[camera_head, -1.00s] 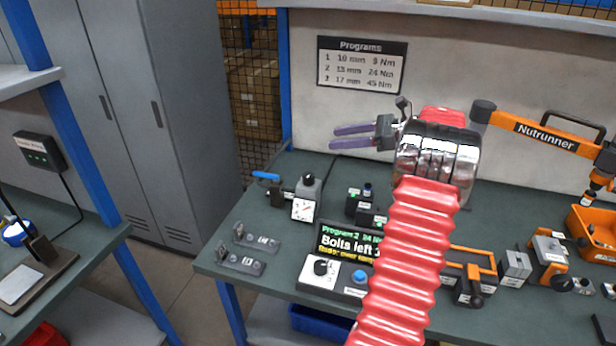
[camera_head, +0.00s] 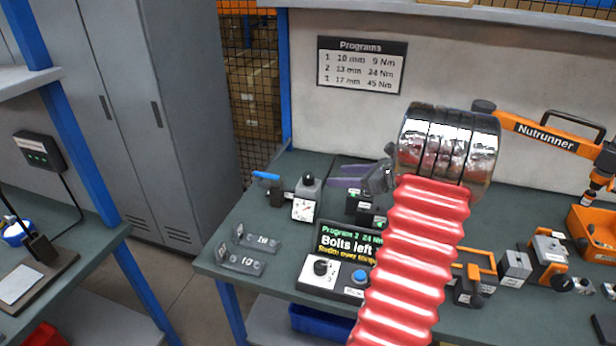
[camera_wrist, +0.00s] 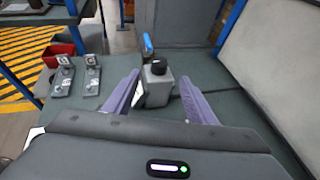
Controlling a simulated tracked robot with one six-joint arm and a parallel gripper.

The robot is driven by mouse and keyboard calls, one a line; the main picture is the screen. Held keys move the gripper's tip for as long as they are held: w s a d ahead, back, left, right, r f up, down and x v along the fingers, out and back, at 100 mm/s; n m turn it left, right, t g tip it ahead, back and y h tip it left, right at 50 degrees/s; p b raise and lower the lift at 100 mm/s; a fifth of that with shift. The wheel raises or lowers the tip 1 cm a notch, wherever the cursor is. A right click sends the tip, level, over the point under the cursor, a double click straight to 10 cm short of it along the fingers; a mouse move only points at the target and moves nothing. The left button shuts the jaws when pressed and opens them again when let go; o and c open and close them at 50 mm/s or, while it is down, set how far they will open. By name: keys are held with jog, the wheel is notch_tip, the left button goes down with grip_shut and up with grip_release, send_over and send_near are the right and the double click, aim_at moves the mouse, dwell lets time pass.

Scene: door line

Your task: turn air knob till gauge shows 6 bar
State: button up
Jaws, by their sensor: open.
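The air regulator (camera_head: 307,191) stands on the bench's back left, with a dark knob (camera_head: 308,179) on top. Its white gauge (camera_head: 304,210) with a red needle faces front; the reading is too small to make out. A blue-handled valve (camera_head: 266,176) sits at its left. My gripper (camera_head: 341,176) is open with purple fingers, just right of the regulator and pointing left towards it. In the wrist view the knob (camera_wrist: 158,66) shows ahead, between the fingers (camera_wrist: 165,88) in the picture. Contact with the fingers is not visible. The gauge face is mostly hidden there behind the left finger.
Metal plates marked 18 and 10 (camera_head: 240,263) lie at the bench's front left. A controller with a display (camera_head: 346,243) stands in front of my arm. The orange nutrunner (camera_head: 545,132) hangs at right.

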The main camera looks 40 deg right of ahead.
aim_at(310, 176)
jog(key=x, duration=1.4)
jog(key=shift+r, duration=0.1)
jog(key=shift+c, duration=0.4)
jog(key=c, duration=1)
jog(key=shift+o, duration=0.2)
jog(key=shift+m+h, duration=0.3)
jog(key=shift+h, duration=0.1)
jog(key=shift+m+h, duration=0.6)
jog(key=shift+h, duration=0.1)
